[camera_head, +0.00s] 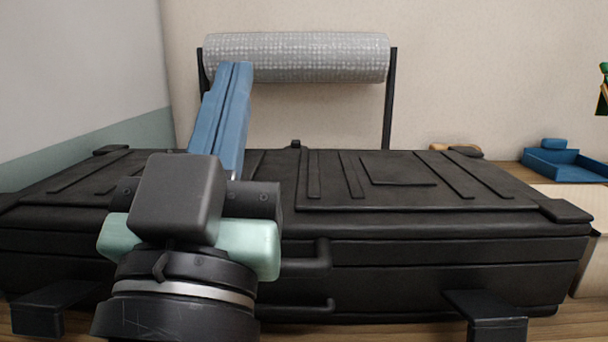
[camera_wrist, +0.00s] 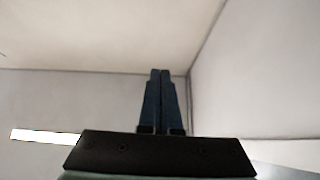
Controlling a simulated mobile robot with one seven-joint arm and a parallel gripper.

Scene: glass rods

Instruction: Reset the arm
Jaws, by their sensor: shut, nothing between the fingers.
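My gripper (camera_head: 235,70) stands in front of the black case in the head view, left of the middle. Its two long blue fingers point up and away from the camera and lie side by side, closed together with nothing between them. The fingertips overlap the left end of the grey roll in the picture; I cannot tell how far apart they are in depth. In the wrist view my gripper (camera_wrist: 160,72) is also shut and empty, and only bare walls and ceiling show beyond it. No glass rods are visible.
A large closed black case (camera_head: 400,225) fills the middle. Behind it, a grey patterned roll (camera_head: 310,58) hangs on a black stand (camera_head: 390,110). A blue tray (camera_head: 568,166) and a tan object (camera_head: 452,148) are at the right. The air above the case's right half is free.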

